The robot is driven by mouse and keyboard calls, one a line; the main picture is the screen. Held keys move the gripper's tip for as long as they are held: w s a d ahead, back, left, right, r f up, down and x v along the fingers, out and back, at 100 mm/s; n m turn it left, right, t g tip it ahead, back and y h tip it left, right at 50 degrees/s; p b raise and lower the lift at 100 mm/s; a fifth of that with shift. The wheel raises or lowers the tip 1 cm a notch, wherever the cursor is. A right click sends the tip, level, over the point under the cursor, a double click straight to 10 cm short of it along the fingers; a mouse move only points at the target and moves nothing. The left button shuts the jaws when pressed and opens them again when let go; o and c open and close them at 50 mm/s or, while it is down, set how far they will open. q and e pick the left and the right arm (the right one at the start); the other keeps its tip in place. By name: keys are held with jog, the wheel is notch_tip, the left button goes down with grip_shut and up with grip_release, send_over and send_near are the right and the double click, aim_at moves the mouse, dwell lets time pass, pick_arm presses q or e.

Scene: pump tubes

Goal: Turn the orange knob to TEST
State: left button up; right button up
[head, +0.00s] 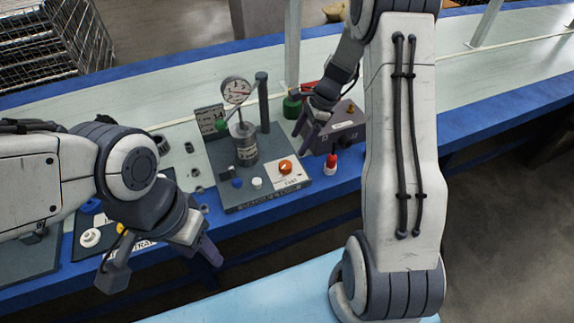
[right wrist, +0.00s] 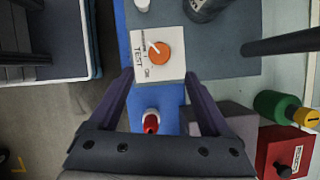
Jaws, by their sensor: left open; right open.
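The orange knob (head: 285,167) sits on a white label plate (head: 300,178) at the front right of the grey test stand (head: 240,205). In the right wrist view the knob (right wrist: 160,56) shows a white pointer mark toward its upper left; the word TEST is printed beside it. My right gripper (head: 303,133) is open and empty, above and behind the knob in the head view. In its wrist view, the fingertips (right wrist: 159,78) lie just short of the knob in the picture, apart from it. My left gripper (head: 160,268) is open and empty, over the table's front edge.
The stand carries a gauge (head: 237,90), a grey cylinder (head: 245,146), and a post (head: 262,100). A red-topped white bottle (head: 331,164) stands right of the knob, between the fingers in the wrist view (right wrist: 150,122). A grey box (head: 338,130) and green part (head: 292,106) are nearby.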

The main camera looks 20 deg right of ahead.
aim_at(286, 164)
jog(key=b+x, duration=0.1)
jog(key=x, duration=0.9)
